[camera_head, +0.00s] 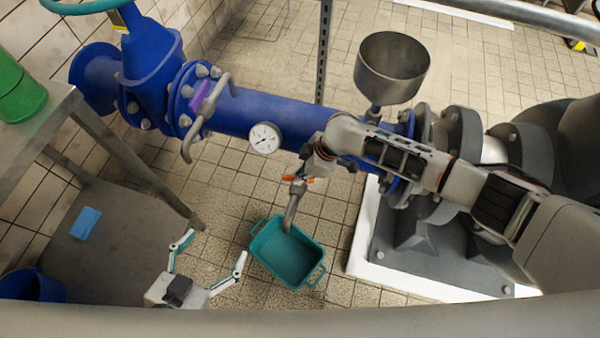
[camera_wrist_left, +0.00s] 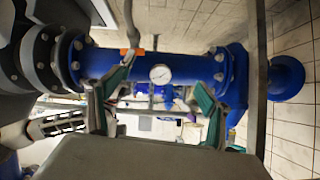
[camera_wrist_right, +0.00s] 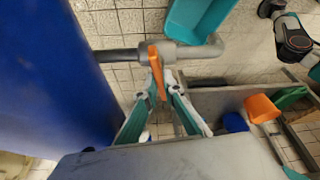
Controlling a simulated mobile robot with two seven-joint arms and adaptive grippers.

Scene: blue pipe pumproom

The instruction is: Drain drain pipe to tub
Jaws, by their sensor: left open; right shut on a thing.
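The drain pipe (camera_head: 291,208) hangs below the blue main pipe (camera_head: 248,112), its bent end above the teal tub (camera_head: 265,245) on the floor. Its orange valve handle (camera_wrist_right: 153,60) lies between the fingertips of my right gripper (camera_wrist_right: 160,88), which is shut on it; in the head view my right arm partly hides this grip. The tub also shows in the right wrist view (camera_wrist_right: 195,18), and no water is visible in it. My left gripper (camera_head: 212,257) is open and empty, left of the tub. In the left wrist view its fingers (camera_wrist_left: 168,88) are wide apart.
A pressure gauge (camera_head: 265,138) and a metal funnel (camera_head: 392,68) are on the blue pipe. A metal table (camera_head: 110,235) with a blue block (camera_head: 81,223) stands at left. A pump on a white plinth (camera_head: 365,245) is at right. Tiled floor around the tub is free.

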